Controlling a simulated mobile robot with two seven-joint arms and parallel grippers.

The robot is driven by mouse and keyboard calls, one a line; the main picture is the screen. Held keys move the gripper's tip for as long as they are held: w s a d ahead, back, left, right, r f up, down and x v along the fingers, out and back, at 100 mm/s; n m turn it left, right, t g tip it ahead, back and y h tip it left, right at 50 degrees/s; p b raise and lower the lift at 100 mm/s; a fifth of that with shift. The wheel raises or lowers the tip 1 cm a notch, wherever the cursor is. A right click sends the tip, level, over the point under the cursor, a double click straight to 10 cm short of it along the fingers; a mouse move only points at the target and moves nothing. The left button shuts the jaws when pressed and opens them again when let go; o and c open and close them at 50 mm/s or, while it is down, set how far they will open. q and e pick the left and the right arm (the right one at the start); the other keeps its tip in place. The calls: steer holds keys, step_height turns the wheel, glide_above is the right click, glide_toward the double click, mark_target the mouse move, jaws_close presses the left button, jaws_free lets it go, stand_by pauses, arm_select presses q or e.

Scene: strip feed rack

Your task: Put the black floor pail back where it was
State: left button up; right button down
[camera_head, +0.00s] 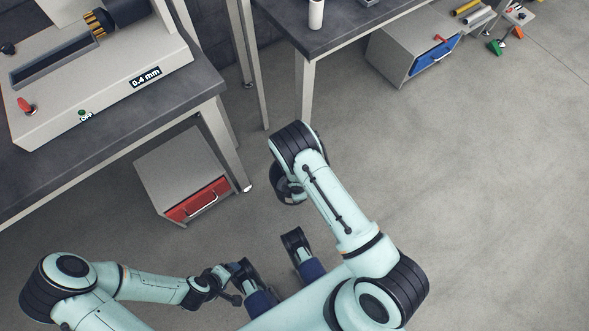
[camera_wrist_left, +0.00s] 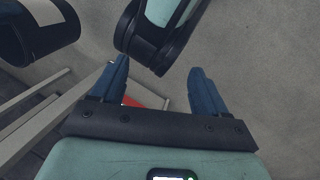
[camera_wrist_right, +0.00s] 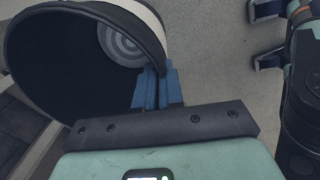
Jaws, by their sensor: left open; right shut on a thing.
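The black floor pail (camera_wrist_right: 60,65) fills the upper left of the right wrist view, its open mouth towards the camera, with a pale band outside and grey rings inside. My right gripper (camera_wrist_right: 157,88) is shut on its rim. In the head view only part of the dark pail (camera_head: 279,184) shows beside my right forearm, which hides most of it and the gripper. In the left wrist view a dark round body with a grey patch, apparently the pail (camera_wrist_left: 45,52), is at the upper left. My left gripper (camera_wrist_left: 160,90) is open and empty, apart from the pail.
A grey cabinet with a red drawer (camera_head: 198,200) stands under the left bench (camera_head: 180,105). A second bench (camera_head: 340,40) is at the top, with a blue-drawer cabinet (camera_head: 435,60) beside it. Bench legs flank the floor gap. Open floor (camera_head: 480,200) lies to the right.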

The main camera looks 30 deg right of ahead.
arm_select(q)
steer(key=w+a+f+t+y+b, duration=0.1)
steer(key=w+a+f+b, duration=0.3)
steer(key=f, duration=0.3)
steer(key=shift+w+f+n+b, duration=0.15)
steer(key=shift+f+n+b, duration=0.2)
steer(key=shift+b, duration=0.35)
arm_select(e)
step_height(320, 180, down, 17)
steer(key=c, duration=1.7)
jaws_free()
steer(key=shift+f, duration=0.1)
steer(key=o, duration=0.4)
arm_select(q)
steer(key=shift+s, duration=0.2)
arm_select(e)
steer(key=shift+o, duration=0.2)
arm_select(q)
steer(key=shift+w, duration=0.1)
